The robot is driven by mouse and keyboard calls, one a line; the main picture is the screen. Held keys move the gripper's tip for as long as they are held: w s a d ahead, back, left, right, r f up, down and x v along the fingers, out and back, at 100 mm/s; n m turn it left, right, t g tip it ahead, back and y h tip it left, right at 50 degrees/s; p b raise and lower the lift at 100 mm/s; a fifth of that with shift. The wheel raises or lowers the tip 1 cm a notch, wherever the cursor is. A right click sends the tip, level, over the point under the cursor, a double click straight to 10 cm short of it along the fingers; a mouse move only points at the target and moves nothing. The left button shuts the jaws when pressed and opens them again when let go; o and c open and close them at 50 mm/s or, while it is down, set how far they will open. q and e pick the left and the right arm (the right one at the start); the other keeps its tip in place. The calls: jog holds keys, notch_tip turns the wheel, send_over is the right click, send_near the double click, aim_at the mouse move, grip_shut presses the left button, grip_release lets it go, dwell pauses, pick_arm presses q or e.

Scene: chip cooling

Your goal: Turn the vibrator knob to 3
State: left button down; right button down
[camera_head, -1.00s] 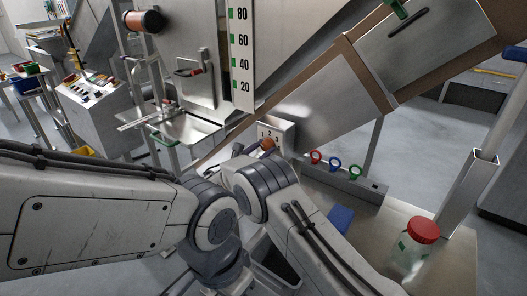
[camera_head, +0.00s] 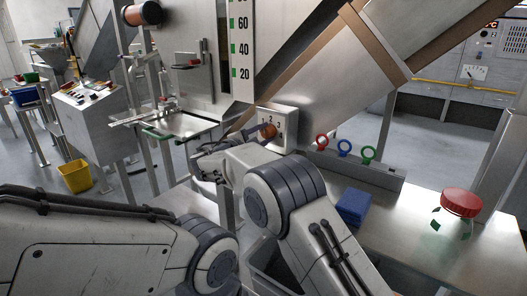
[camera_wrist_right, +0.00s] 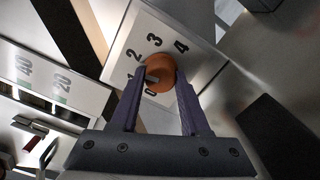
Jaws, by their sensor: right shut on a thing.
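The vibrator knob (camera_head: 269,130) is an orange round knob on a pale dial plate (camera_head: 289,121) at the centre of the head view. In the right wrist view the knob (camera_wrist_right: 159,62) sits between the two dark fingers of my right gripper (camera_wrist_right: 160,76), which is shut on it. The dial (camera_wrist_right: 196,72) has the digits 0 to 4 around the knob. My left gripper is not in view.
Red, blue and green rings (camera_head: 343,147) stand right of the dial. A blue block (camera_head: 353,207) and a red-lidded jar (camera_head: 459,204) are on the metal table (camera_head: 400,235). A slanted metal chute (camera_head: 330,75) rises behind. A yellow bin (camera_head: 75,177) stands on the floor at left.

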jog(key=m+b, duration=0.2)
jog(key=b, duration=0.1)
jog(key=m+b, duration=0.3)
jog(key=b, duration=0.1)
jog(key=m+b, duration=0.3)
jog(key=shift+s+a+f+b, duration=0.1)
jog(key=shift+f+b, duration=0.15)
jog(key=shift+b, duration=0.05)
jog(key=shift+r+m+b, duration=0.2)
jog(key=shift+m+b, duration=1.15)
jog(key=shift+m, duration=0.55)
jog(key=shift+c, duration=1.9)
grip_release()
jog(key=shift+r, duration=0.1)
jog(key=shift+r, duration=0.1)
jog(key=v, duration=1)
jog(key=shift+s+a, duration=0.1)
jog(key=shift+s, duration=0.1)
